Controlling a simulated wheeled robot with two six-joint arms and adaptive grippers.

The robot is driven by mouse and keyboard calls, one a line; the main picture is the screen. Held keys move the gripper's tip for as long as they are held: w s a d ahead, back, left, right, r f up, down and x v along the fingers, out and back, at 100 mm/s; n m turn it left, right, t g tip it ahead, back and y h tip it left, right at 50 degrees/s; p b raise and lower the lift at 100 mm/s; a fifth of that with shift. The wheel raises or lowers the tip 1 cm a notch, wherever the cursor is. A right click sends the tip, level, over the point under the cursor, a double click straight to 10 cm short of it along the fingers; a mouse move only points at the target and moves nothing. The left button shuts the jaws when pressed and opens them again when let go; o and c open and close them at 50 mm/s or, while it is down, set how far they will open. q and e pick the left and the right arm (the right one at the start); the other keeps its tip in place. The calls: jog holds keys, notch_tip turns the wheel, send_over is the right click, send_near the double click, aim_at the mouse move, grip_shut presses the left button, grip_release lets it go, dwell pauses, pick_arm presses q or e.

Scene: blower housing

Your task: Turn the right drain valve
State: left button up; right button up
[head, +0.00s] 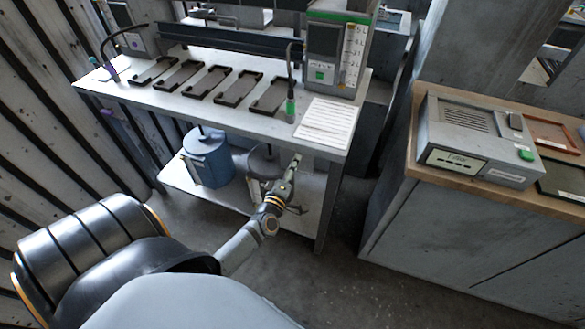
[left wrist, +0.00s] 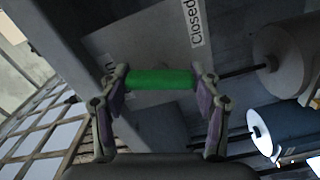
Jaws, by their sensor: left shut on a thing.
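A green valve handle (left wrist: 158,79) lies between the two fingers of my left gripper (left wrist: 158,84) in the left wrist view; the fingers are shut on its ends. It lies crosswise in the picture. A "Closed" label (left wrist: 196,22) is on the grey panel above its right end; another label by its left end is mostly hidden by a finger. In the head view my left gripper (head: 292,168) is at the bench's front, below the tabletop's right part, where the handle cannot be made out. My right gripper is not in view.
A blue container (head: 208,158) and a darker one (head: 264,163) stand on the shelf under the bench (head: 180,98). Several dark trays (head: 231,87) and a paper sheet (head: 328,122) lie on top. A wooden-topped cabinet (head: 430,222) stands right, across open floor.

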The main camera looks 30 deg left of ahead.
pick_arm(q)
jog(key=shift+f+n, duration=0.1)
jog(key=shift+n, duration=0.8)
jog(key=o, duration=1.2)
jog(key=shift+c, duration=0.2)
jog(key=shift+s, duration=0.1)
jog(key=v, duration=1.2)
